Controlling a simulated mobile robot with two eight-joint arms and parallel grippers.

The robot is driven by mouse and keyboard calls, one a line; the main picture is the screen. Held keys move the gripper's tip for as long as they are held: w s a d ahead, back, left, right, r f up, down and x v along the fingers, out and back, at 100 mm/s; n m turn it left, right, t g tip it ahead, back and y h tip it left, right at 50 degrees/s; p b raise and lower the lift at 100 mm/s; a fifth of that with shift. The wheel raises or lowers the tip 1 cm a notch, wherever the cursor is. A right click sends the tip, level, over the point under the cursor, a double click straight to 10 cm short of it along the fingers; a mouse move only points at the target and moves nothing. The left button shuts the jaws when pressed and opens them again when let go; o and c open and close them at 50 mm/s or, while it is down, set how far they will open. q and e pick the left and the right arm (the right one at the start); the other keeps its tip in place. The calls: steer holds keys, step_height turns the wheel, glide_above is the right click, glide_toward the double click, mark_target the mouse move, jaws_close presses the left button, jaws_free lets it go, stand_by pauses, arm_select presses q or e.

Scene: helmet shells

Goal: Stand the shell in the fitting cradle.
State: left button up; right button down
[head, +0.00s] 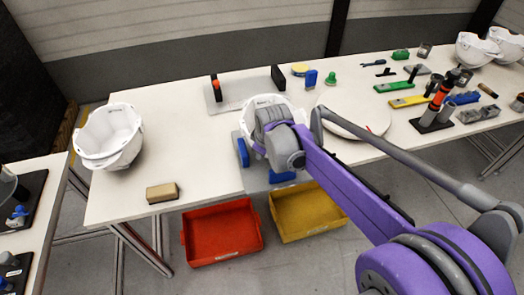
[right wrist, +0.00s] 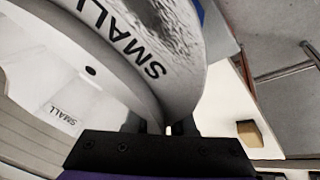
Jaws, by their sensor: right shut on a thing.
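A white helmet shell (head: 262,103) is at the middle of the table, mostly covered by my right wrist. The right wrist view shows its rim and the word SMALL on its wall (right wrist: 180,40). My right gripper (right wrist: 180,128) is shut on the shell's rim. In the head view the fingers are hidden behind the wrist. Blue blocks (head: 243,152) on a grey base at the table's front edge look like the fitting cradle. The shell is over or between these blocks; I cannot tell whether it touches them. My left gripper is not in view.
Another white shell (head: 108,138) sits at the table's left end. A tan block (head: 162,193) lies near the front edge. A white disc (head: 352,119) is right of my wrist. A red bin (head: 221,232) and a yellow bin (head: 306,213) stand below. Table between left shell and cradle is clear.

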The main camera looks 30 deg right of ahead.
steer(key=shift+f+b, duration=0.55)
steer(key=shift+f, duration=0.4)
steer(key=c, duration=0.7)
jaws_free()
steer(key=p+v, duration=0.1)
steer(key=v, duration=1)
steer(key=s+a+f+m+p, duration=0.1)
steer(key=s+a+f+m, duration=0.1)
steer(key=s, duration=0.3)
steer(key=s+a+f+m+p, duration=0.1)
steer(key=s+a+f+p, duration=0.1)
steer(key=s, duration=0.4)
steer(key=s+a+f+m+y+p, duration=0.1)
steer(key=s+a+f+m+p, duration=0.1)
steer(key=s+a, duration=0.3)
steer(key=shift+s+a+f+m+t, duration=0.3)
steer(key=shift+s+f+t, duration=0.15)
steer(key=shift+f, duration=0.2)
